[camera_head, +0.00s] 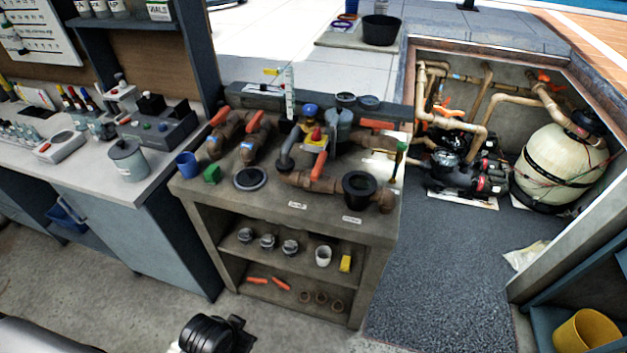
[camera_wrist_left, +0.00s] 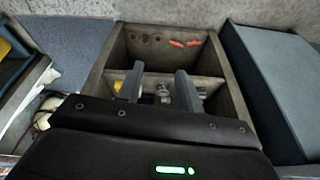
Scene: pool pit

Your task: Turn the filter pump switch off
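The black filter pump (camera_head: 455,175) sits on the floor of the sunken pit at the right, joined to tan pipes. A cream filter tank (camera_head: 562,165) with a black band stands to its right. I cannot make out the pump switch in either view. My left gripper (camera_wrist_left: 160,86) shows in the left wrist view with its two fingers apart and nothing between them. It points toward the open shelves of the workbench (camera_wrist_left: 110,62), far from the pump. My right gripper is not in view.
The workbench (camera_head: 190,215), loaded with pipe fittings and valves, stands between me and the back. A counter (camera_head: 65,170) is at the left. Dark matting (camera_head: 435,275) leads clear to the pit. A shelf with a yellow bucket (camera_head: 585,332) is at lower right.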

